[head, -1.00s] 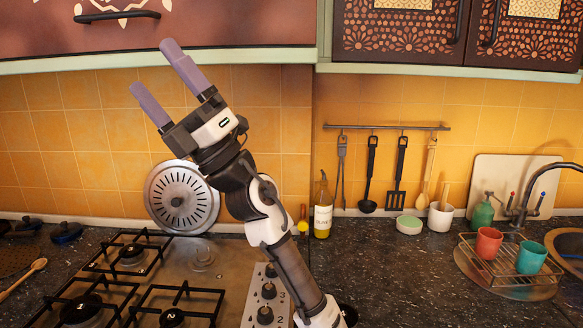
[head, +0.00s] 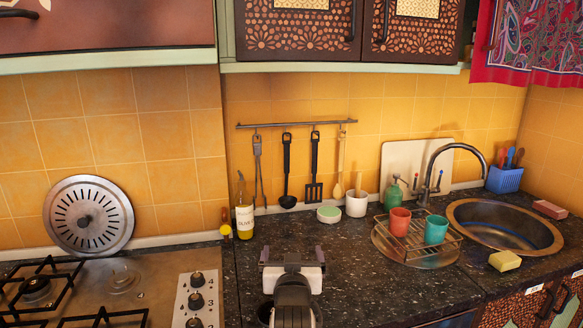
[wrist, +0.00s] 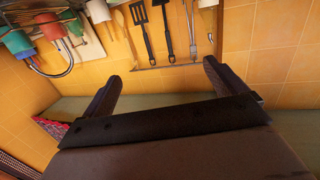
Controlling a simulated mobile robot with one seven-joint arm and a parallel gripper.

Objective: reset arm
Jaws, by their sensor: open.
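My gripper (wrist: 160,86) shows in the wrist view with its two fingers spread wide apart and nothing between them. The tiled wall and the underside of the wall cabinets lie beyond the fingers. In the head view, part of my arm (head: 292,285) stands at the bottom centre, in front of the counter.
The stove (head: 100,285) is at left with a round metal lid (head: 88,215) behind it. A bottle (head: 244,212), hanging utensils (head: 315,165), a dish rack (head: 418,240) with two cups and the sink (head: 505,228) stand to the right. The front counter (head: 385,285) is clear.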

